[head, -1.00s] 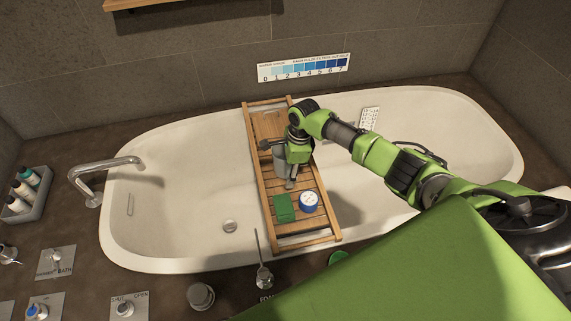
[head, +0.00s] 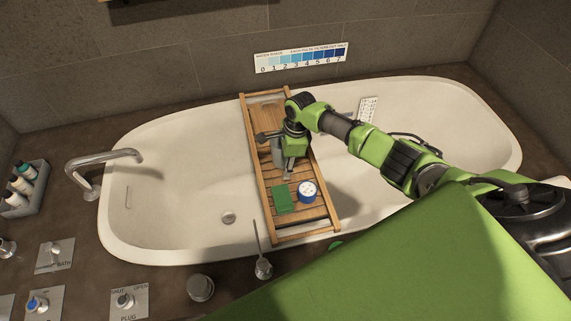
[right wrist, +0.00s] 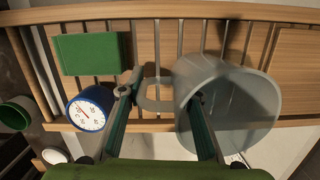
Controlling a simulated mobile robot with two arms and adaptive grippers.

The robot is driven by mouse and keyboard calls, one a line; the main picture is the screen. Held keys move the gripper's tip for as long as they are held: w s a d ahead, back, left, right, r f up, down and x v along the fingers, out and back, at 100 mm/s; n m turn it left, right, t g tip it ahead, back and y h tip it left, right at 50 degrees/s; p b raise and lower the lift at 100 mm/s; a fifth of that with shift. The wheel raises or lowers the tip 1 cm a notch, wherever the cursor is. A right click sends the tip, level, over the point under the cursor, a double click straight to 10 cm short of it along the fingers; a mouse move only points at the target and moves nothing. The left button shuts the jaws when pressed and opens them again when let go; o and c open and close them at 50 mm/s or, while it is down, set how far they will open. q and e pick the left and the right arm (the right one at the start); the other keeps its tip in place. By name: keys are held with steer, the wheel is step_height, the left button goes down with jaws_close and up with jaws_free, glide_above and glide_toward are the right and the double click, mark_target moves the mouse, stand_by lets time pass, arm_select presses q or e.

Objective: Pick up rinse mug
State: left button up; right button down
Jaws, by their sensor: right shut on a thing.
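The rinse mug (right wrist: 240,95) is a grey, open-topped mug with a loop handle, over the wooden bath tray's slats in the right wrist view. In the head view it is a small grey shape (head: 277,153), partly hidden by my right gripper (head: 287,174). In the right wrist view my right gripper (right wrist: 160,97) is shut on the mug at its handle side. One finger reaches into the mouth, the other is outside by the handle. I cannot tell whether the mug touches the tray. My left gripper is not in view.
The wooden tray (head: 261,205) spans the white bathtub (head: 170,190). A green block (head: 281,198) and a blue-sided round dial (head: 307,191) lie at its near end. A tap (head: 105,158) and a bottle caddy (head: 22,190) stand left. Knobs and a thin stick line the front.

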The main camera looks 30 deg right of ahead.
step_height(320, 180, up, 3)
steer(key=shift+a+f, duration=0.1)
steer(key=s+a+r+p, duration=0.1)
steer(key=s+a+r, duration=0.5)
steer(key=a+r, duration=0.3)
steer(key=a, duration=0.3)
steer(key=shift+a+r+p, duration=0.2)
steer(key=shift+r+p, duration=0.1)
step_height(320, 180, up, 12)
steer(key=s+a+f+n+g, duration=0.1)
steer(key=s+n, duration=0.1)
steer(key=n, duration=0.9)
steer(key=s+d+r+n+h, duration=0.1)
steer(key=s+d+r+n, duration=0.1)
steer(key=s+n, duration=0.3)
steer(key=s+d+r+n+g, duration=0.1)
steer(key=s+d+r+n, duration=0.1)
steer(key=s+r+n, duration=0.3)
steer(key=shift+s+d+n+h, duration=0.3)
steer(key=shift+s+n+h, duration=0.1)
steer(key=shift+s, duration=0.15)
steer(key=shift+w+r, duration=0.1)
